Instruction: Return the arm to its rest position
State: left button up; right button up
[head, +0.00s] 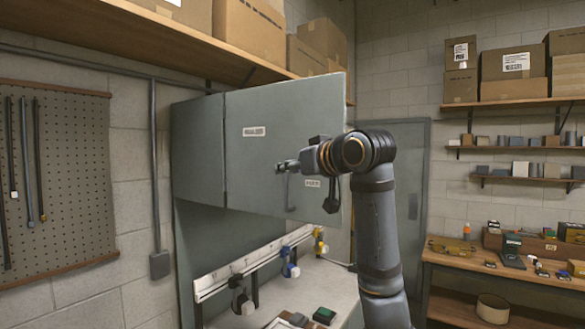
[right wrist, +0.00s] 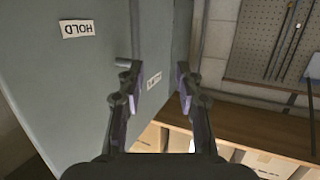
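My right arm rises from the lower right in the head view. My right gripper (head: 284,167) is in front of the grey cabinet door (head: 275,108), just above its handle (head: 289,193). In the right wrist view, my right gripper (right wrist: 158,88) has its two fingers spread wide, with nothing visible held between them. The door (right wrist: 75,90) fills the left of that view, with a label reading HOLD upside down. Whether a finger touches the door I cannot tell. My left gripper is out of view.
A wooden shelf (head: 170,35) with cardboard boxes (head: 248,30) is above the cabinet. Below the door, a counter (head: 300,285) carries small parts and clamps. A pegboard (head: 65,175) hangs at left. A wooden workbench (head: 500,270) stands at right.

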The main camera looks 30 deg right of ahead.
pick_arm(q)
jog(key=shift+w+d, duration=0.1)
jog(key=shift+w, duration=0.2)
pick_arm(e)
jog(key=shift+w+d+f, duration=0.2)
jog(key=shift+w+d, duration=0.05)
jog(key=shift+w, duration=0.2)
jog(key=shift+s+a, duration=0.1)
